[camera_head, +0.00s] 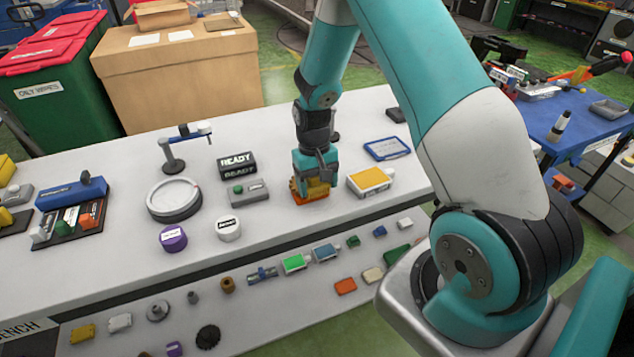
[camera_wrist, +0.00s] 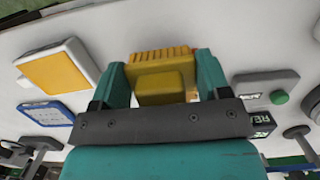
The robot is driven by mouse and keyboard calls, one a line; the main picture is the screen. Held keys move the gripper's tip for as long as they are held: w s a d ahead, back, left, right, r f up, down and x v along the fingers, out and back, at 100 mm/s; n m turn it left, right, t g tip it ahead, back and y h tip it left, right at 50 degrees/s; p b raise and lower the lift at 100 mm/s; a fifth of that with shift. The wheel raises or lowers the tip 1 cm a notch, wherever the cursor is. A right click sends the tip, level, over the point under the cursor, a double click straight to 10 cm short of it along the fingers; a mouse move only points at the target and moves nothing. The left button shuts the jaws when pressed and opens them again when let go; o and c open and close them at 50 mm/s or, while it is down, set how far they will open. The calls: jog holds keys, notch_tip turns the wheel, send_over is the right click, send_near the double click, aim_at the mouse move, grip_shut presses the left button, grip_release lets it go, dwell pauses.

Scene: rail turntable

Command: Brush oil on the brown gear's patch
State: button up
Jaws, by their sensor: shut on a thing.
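My gripper (camera_head: 316,188) is shut on a yellow block (camera_wrist: 165,87), seen between its two fingers in the wrist view. An orange-yellow ribbed piece (camera_wrist: 160,55) lies just beyond the block; it also shows orange at the gripper's tip in the head view (camera_head: 299,197). I cannot tell whether the two are one thing, or whether they touch the bench. A small brown round piece (camera_head: 227,285) is on the lower front surface; I cannot tell if it is the brown gear. No oil patch can be made out.
Left of my gripper are a grey box with a green button (camera_head: 248,194), a READY sign (camera_head: 237,163) and a round turntable (camera_head: 174,198). A yellow-topped white block (camera_head: 370,182) is close on the right. White and purple tins (camera_head: 173,238) stand in front. A blue-framed panel (camera_head: 386,148) lies behind.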

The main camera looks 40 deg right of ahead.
jog(key=shift+f+b, duration=0.4)
jog(key=shift+f, duration=0.2)
dwell(0.3)
jog(key=shift+w, duration=0.2)
jog(key=shift+w+d, duration=0.1)
jog(key=shift+w, duration=0.15)
jog(key=shift+s, duration=0.1)
dwell(0.5)
jog(key=shift+s, duration=0.35)
jog(key=shift+w, duration=0.2)
jog(key=shift+w, duration=0.25)
jog(key=shift+s, duration=0.25)
dwell(0.4)
